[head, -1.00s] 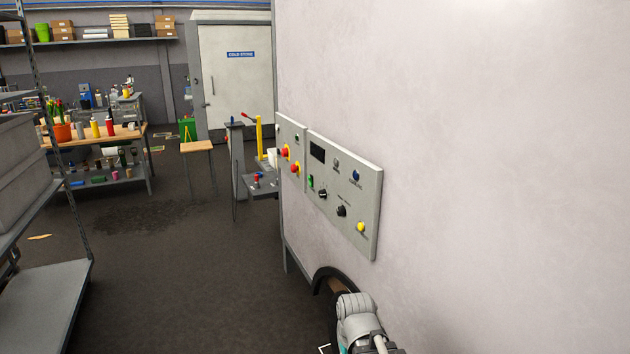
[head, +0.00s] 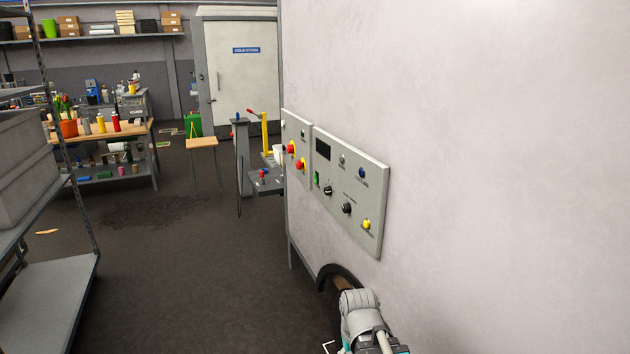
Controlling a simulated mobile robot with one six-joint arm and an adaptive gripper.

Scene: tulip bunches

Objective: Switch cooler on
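A grey control panel (head: 372,178) is mounted on the pale wall at the middle of the head view. It carries a dark display (head: 323,149), a green switch (head: 316,179), a blue button (head: 361,173), a yellow button (head: 367,224) and two black knobs, one of them the lower knob (head: 347,208). The panel's labels are too small to read. Part of my arm shows at the bottom, below the panel. My gripper's fingers are not visible.
A pale wall (head: 490,180) fills the right side. Grey shelving (head: 50,300) stands at the left. Open floor (head: 190,270) lies between them. A workbench (head: 105,135), a wooden stool (head: 202,143) and a white door (head: 240,75) are further back.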

